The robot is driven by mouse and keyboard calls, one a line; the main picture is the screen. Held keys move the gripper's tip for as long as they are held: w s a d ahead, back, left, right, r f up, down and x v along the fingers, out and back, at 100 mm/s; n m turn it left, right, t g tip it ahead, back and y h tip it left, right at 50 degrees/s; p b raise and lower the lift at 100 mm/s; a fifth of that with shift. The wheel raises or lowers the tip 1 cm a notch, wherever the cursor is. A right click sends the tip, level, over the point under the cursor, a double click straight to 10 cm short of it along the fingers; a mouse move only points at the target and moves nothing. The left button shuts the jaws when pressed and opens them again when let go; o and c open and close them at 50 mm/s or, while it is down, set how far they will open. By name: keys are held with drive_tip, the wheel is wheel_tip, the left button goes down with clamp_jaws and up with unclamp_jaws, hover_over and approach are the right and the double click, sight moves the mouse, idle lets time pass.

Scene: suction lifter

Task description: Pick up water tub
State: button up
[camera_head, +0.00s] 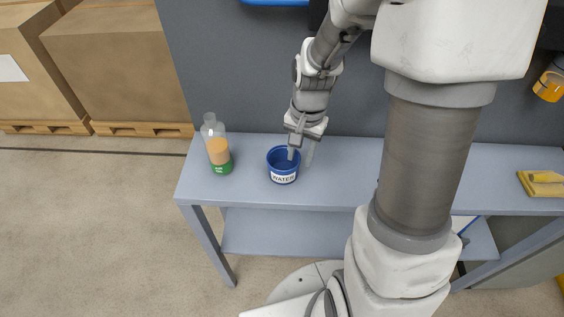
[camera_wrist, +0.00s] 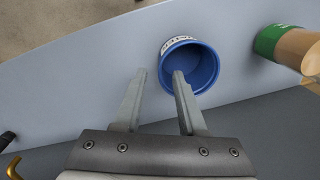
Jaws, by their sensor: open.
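The water tub (camera_head: 283,177) is a small round blue tub with a white WATER label, upright on the grey-blue bench (camera_head: 345,165). It also shows in the wrist view (camera_wrist: 190,66), seen from above, with its inside empty. My gripper (camera_head: 301,157) is at the tub's right side in the head view, its fingers pointing down. The fingers are open and apart. In the wrist view, one fingertip of my gripper (camera_wrist: 160,74) lies over the tub's near rim and the other is outside it, to the left. I cannot tell whether either finger touches the tub.
A bottle with orange contents and a green label (camera_head: 216,146) stands left of the tub; it also shows in the wrist view (camera_wrist: 290,47). A yellow object (camera_head: 541,183) lies at the bench's right end. A dark wall panel (camera_head: 240,70) rises behind. Boxes (camera_head: 120,60) stand at left.

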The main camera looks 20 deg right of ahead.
sight(299, 160)
drive_tip(key=f, duration=0.5)
drive_tip(key=shift+w+b, duration=0.3)
drive_tip(key=shift+w, duration=0.05)
drive_tip(key=shift+r, duration=0.1)
clamp_jaws()
